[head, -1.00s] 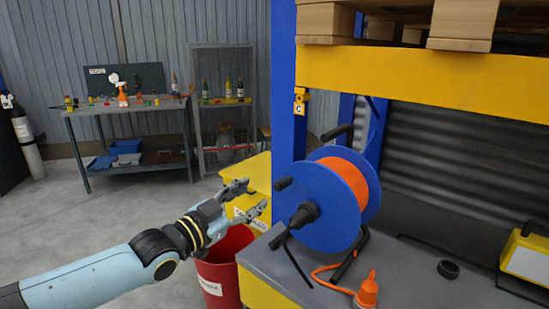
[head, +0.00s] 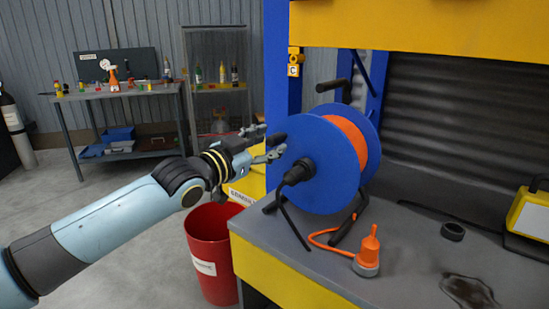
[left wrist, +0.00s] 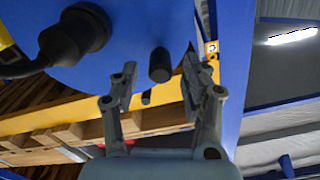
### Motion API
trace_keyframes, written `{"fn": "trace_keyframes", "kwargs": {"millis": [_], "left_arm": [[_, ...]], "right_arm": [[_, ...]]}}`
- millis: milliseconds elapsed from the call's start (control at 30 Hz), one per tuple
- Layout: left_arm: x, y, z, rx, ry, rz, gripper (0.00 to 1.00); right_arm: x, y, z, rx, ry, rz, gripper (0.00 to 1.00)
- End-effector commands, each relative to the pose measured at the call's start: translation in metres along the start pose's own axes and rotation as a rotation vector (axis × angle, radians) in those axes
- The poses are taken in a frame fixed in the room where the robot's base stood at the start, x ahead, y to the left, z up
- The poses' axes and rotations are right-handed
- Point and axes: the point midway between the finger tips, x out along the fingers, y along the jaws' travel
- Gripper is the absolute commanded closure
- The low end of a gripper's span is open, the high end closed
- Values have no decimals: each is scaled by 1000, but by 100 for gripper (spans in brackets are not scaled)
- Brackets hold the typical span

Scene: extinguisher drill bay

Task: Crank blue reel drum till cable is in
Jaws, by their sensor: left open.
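The blue reel drum (head: 318,185) stands upright in its black frame on the bench, with orange cable (head: 347,140) wound between its discs. A short length of cable runs down to an orange plug (head: 368,250) on the bench top. A black crank knob (head: 276,139) sticks out near the drum's rim. My left gripper (head: 272,139) is open at the knob. In the left wrist view the knob (left wrist: 160,66) shows between the spread fingers (left wrist: 160,82), near their tips; contact cannot be told. The black hub (left wrist: 76,36) is at upper left there. My right gripper is not in view.
A red bin (head: 212,245) stands on the floor below my left arm, beside the grey bench top (head: 400,285). A blue post (head: 281,60) rises behind the drum.

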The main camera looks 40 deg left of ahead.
Motion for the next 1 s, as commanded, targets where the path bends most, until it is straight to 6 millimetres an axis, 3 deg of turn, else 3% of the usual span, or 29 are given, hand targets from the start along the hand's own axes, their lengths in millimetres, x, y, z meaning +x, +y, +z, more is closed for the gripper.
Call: {"fn": "trace_keyframes", "kwargs": {"millis": [33, 200, 567, 900, 1000], "left_arm": [[8, 1, 3, -1, 3, -3, 54], [23, 0, 1, -1, 2, -2, 54], [27, 0, -1, 0, 0, 0, 55], [27, 0, -1, 0, 0, 0, 100], [27, 0, -1, 0, 0, 0, 100]], "right_arm": [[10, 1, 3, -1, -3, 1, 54], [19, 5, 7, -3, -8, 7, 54], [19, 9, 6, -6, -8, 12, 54], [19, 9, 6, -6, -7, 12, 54], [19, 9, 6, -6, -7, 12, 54]]}}
